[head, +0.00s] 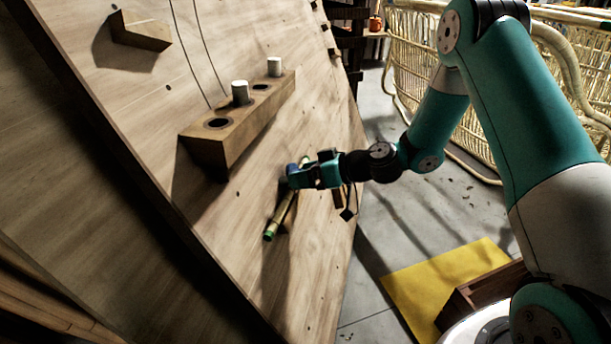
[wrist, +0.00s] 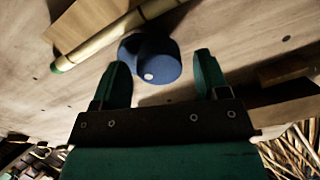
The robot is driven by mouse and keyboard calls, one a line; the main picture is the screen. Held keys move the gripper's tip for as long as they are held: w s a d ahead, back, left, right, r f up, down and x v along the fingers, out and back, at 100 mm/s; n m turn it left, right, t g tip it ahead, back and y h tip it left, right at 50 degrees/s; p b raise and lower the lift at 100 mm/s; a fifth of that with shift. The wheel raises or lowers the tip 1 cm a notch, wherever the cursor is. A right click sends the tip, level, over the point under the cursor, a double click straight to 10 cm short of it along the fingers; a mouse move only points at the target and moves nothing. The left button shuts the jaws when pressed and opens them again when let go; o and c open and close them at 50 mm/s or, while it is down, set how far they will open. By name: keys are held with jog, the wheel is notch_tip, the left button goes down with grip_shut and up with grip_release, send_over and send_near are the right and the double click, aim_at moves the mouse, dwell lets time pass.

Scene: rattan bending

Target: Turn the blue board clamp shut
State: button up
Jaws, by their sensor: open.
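The blue board clamp (wrist: 152,58) is a round blue knob with a pale dot on the tilted wooden board (head: 310,250). In the wrist view it sits just beyond and between the fingers of my gripper (wrist: 162,80), which are open around its near side. I cannot tell whether a finger touches it. In the head view my gripper (head: 298,177) is at the board and hides most of the clamp. A bamboo-like pole with a green end (head: 270,230) lies beside the clamp; it also shows in the wrist view (wrist: 110,38).
A wooden block with round holes (head: 225,130) holds white pegs on the board above my gripper. A wooden peg block (head: 140,32) is at upper left. A yellow mat (head: 440,270) and a wooden box (head: 480,297) are on the floor at right. Rattan furniture (head: 415,60) stands behind.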

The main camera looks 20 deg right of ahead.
jog(key=c, duration=0.9)
jog(key=shift+r+m+p, duration=0.1)
jog(key=shift+m+p, duration=0.3)
jog(key=shift+p, duration=0.05)
jog(key=m+p, duration=0.3)
jog(key=shift+r, duration=0.1)
jog(key=m+p, duration=0.4)
jog(key=m, duration=0.1)
jog(key=shift+d+m+h+p, duration=0.15)
jog(key=shift+m+h+p, duration=0.15)
jog(key=shift+p, duration=0.05)
jog(key=shift+f+m+p, duration=0.2)
jog(key=shift+m+p, duration=1.3)
jog(key=shift+m, duration=0.65)
jog(key=shift+f+m+p, duration=0.2)
jog(key=shift+m+p, duration=1.25)
jog(key=shift+m, duration=0.7)
